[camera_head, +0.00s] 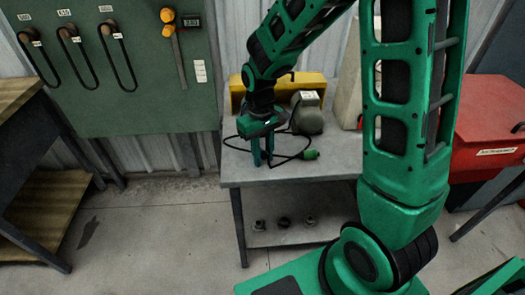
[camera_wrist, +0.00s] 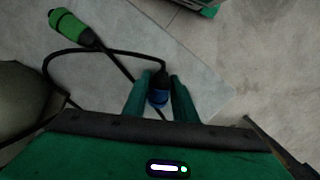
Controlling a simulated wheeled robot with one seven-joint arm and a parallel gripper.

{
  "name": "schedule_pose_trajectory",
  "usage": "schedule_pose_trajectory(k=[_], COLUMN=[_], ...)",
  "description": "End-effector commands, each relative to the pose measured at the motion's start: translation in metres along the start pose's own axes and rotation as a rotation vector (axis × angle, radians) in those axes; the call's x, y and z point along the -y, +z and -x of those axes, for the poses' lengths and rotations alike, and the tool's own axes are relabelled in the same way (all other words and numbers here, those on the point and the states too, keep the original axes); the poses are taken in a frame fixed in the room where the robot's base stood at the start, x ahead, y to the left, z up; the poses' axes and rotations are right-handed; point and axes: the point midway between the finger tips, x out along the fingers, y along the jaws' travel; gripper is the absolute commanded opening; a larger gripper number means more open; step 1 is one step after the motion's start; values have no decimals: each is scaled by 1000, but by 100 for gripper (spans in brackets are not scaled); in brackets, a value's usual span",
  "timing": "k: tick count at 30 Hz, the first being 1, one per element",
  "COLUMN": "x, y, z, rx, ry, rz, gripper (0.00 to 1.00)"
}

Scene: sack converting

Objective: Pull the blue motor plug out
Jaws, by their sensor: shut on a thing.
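The blue motor plug (camera_wrist: 158,96) is between the two fingers of my gripper (camera_wrist: 160,97) in the wrist view. My gripper is shut on it. The plug has a dark end with a black cable that loops off to the left. Whether the plug sits in a socket cannot be made out. In the head view my gripper (camera_head: 262,161) points down over the left part of the grey table (camera_head: 330,168); the blue plug is hidden there. The grey motor (camera_head: 307,116) stands just behind and to the right of my gripper.
A green connector (camera_head: 311,155) on a black cable lies on the table to the right; it also shows in the wrist view (camera_wrist: 70,27). A yellow case (camera_head: 312,82) stands behind the motor. Several small dark parts (camera_head: 284,222) lie on the lower shelf. A red cabinet (camera_head: 490,125) stands right.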

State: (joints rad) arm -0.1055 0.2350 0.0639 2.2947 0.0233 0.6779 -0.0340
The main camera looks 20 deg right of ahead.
Motion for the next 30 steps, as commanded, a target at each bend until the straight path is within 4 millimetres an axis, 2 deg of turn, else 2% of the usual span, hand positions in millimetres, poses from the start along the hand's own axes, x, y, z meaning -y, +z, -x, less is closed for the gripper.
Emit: schedule_pose_trajectory(k=[9, 10, 12, 13, 23, 26, 30], x=[0, 0, 0, 0, -1, -1, -1], y=[0, 0, 0, 0, 0, 0, -1], z=[-2, -2, -2, -2, 1, 10, 33], rx=[0, 0, 0, 0, -1, -2, -5], ry=[0, 0, 0, 0, 0, 0, 0], rz=[0, 0, 0, 0, -1, -1, -2], gripper=[0, 27, 44, 47, 47, 47, 47])
